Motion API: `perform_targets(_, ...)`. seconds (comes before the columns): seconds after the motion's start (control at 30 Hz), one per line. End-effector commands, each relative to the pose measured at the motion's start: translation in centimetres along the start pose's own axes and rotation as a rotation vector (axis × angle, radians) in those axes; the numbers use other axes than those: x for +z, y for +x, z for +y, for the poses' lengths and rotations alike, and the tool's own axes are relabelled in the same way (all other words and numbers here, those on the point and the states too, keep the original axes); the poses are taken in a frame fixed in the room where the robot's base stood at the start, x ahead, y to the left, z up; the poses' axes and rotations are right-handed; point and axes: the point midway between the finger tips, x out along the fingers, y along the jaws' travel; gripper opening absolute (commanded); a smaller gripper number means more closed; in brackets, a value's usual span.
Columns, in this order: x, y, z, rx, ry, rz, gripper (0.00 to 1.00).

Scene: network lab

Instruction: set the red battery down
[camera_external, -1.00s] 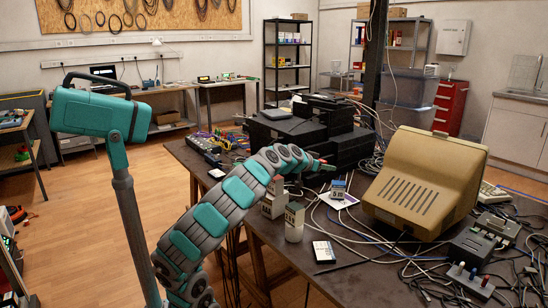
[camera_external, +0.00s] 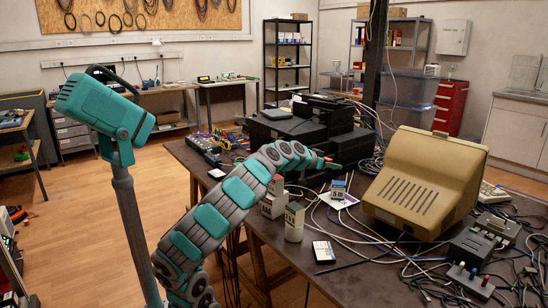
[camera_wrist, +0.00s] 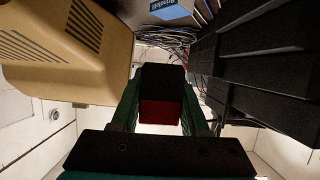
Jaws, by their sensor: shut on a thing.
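The red battery (camera_wrist: 160,112) shows in the wrist view as a block with a black upper part and a dark red lower part. My gripper (camera_wrist: 160,92) is shut on it, with a green finger on each side. In the external view my gripper (camera_external: 331,164) is over the table (camera_external: 340,262), in front of the black stacked equipment. The battery is too small there to make out clearly. Whether its underside touches anything is hidden.
A beige monitor (camera_external: 428,180) stands right of my gripper. Black stacked equipment (camera_external: 300,135) stands behind it. Loose cables cover the table's right side.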

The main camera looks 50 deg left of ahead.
Motion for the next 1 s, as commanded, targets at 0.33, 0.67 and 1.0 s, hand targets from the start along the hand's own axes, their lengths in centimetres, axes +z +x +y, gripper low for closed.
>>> perform_targets(0.33, -6.5, -2.7, -0.2, -0.004, 0.001, 0.002, 0.0)
perform_targets(0.67, -10.1, -4.2, 0.0, -0.001, 0.002, -0.002, 0.0)
perform_targets(1.0, -11.7, -5.0, -1.7, 0.003, -0.003, -0.002, 0.0)
